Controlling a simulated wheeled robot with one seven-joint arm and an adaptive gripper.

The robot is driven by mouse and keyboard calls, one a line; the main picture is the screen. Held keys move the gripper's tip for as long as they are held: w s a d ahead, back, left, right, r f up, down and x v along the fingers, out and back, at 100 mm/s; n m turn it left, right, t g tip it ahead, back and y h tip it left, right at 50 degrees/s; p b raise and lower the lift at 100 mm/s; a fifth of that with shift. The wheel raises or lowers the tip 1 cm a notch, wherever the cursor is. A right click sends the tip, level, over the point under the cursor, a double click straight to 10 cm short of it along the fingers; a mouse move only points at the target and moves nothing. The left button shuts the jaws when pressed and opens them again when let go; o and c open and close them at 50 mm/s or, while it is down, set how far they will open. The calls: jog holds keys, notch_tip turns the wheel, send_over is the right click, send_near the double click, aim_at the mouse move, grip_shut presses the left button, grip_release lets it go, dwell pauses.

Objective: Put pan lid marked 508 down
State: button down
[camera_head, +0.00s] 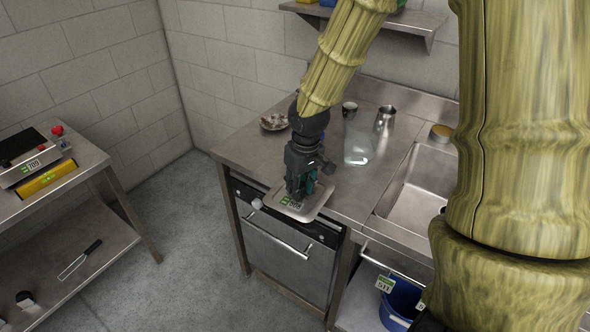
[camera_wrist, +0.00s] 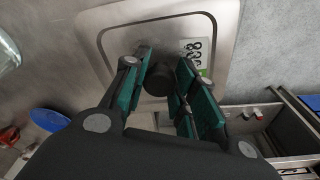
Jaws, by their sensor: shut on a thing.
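The pan lid (camera_head: 316,208) is a flat steel plate with rounded corners and a white-and-green label. It is at the front edge of the steel counter (camera_head: 345,195), above the door front. I cannot tell whether it touches the counter. In the wrist view the lid (camera_wrist: 110,42) fills the upper middle, with its label (camera_wrist: 197,52) on the right, the number turned and hard to read. My gripper (camera_head: 301,192) points down over the lid. In the wrist view its green-padded fingers (camera_wrist: 158,85) are shut on the lid's dark round knob (camera_wrist: 158,78).
A clear container (camera_head: 358,149), a steel pitcher (camera_head: 384,121), a dark cup (camera_head: 349,109) and a plate (camera_head: 273,122) stand behind on the counter. The sink (camera_head: 424,187) is on the right. The counter left of my gripper is clear. A side table (camera_head: 98,160) stands at the left.

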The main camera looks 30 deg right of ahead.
jog(key=w+d+p, duration=0.1)
jog(key=w+d, duration=0.1)
jog(key=w, duration=0.2)
jog(key=w+d+p, duration=0.2)
jog(key=w, duration=0.2)
jog(key=w+d+f+p, duration=0.1)
jog(key=w+d, duration=0.2)
jog(key=w, duration=0.2)
jog(key=shift+w+d+f+p, duration=0.1)
jog(key=shift+p, duration=0.3)
jog(key=f, duration=0.1)
jog(key=p, duration=0.1)
jog(key=w+f+p, duration=0.1)
jog(key=shift+d+f, duration=0.3)
jog(key=shift+f, duration=0.05)
jog(key=shift+s+a+f, duration=0.1)
jog(key=shift+s+f, duration=0.05)
jog(key=shift+f, duration=0.15)
jog(key=shift+f, duration=0.15)
jog(key=c, duration=1.1)
grip_release()
jog(key=shift+c, duration=0.2)
